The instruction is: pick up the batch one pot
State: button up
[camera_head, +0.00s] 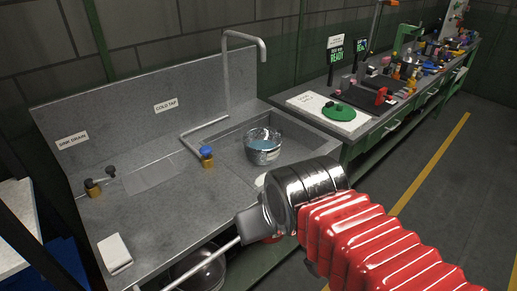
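A shiny metal pot (263,153) with blue contents stands upright in the sink basin (225,152), below the tap spout. No label on it is readable, so I cannot tell whether it is the batch one pot. A rounded, glassy or shiny vessel (207,276) shows partly under the bench front. My gripper (254,222) is at the end of my red-sleeved arm, in front of the sink and nearer to the camera than the pot. It appears apart from the pot.
A grey tap (227,75) arches above the basin's back. A blue-capped valve (207,156) stands left of the pot. A white block (114,252) lies on the left counter. A cluttered bench (365,100) with a green disc continues right. The floor at right is clear.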

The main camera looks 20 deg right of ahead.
aim_at(263, 145)
jog(key=u, duration=3.6)
jog(key=k, duration=1.85)
jog(key=z, duration=0.05)
